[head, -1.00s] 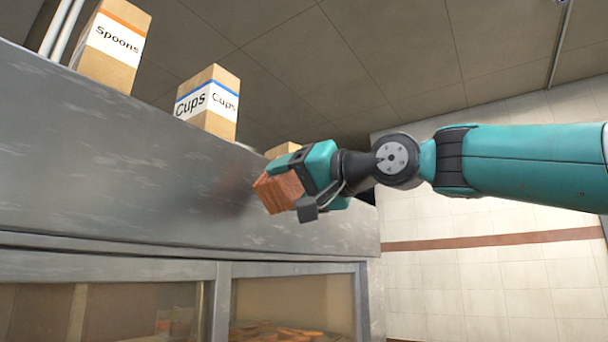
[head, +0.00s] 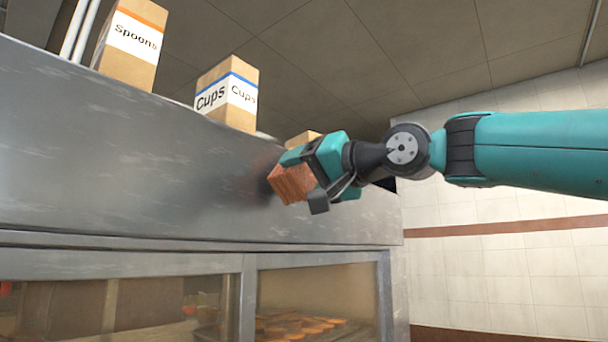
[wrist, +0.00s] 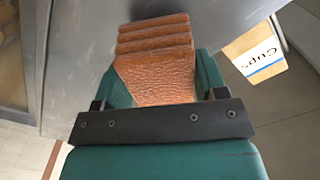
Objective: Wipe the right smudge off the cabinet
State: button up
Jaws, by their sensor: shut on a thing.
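My gripper (head: 308,178) is shut on a reddish-brown, ridged block (head: 291,184), which looks like a sponge or folded cloth. In the wrist view the block (wrist: 155,62) sits between the teal fingers, its ridged end toward the metal. The cabinet's upper steel panel (head: 120,160) is grey with pale scuffs. A dark, blurred patch (head: 258,180) lies on the panel just left of the block; whether it is smudge, shadow or reflection I cannot tell. The block is at or very near the panel; contact is unclear. The panel behind the block is hidden.
A Spoons box (head: 132,45) and a Cups box (head: 228,95) stand on the cabinet top, with another box (head: 303,138) behind my gripper. Glass-fronted compartments (head: 315,300) with food are below. A tiled wall (head: 500,260) is at right.

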jog(key=shift+p+x, duration=0.5)
jog(key=shift+x, duration=0.55)
jog(key=shift+w+d+p, duration=0.85)
jog(key=shift+w+d, duration=0.45)
jog(key=shift+w, duration=0.3)
jog(key=shift+s+a+b, duration=0.65)
jog(key=shift+s+a, duration=0.7)
jog(key=shift+s, duration=0.25)
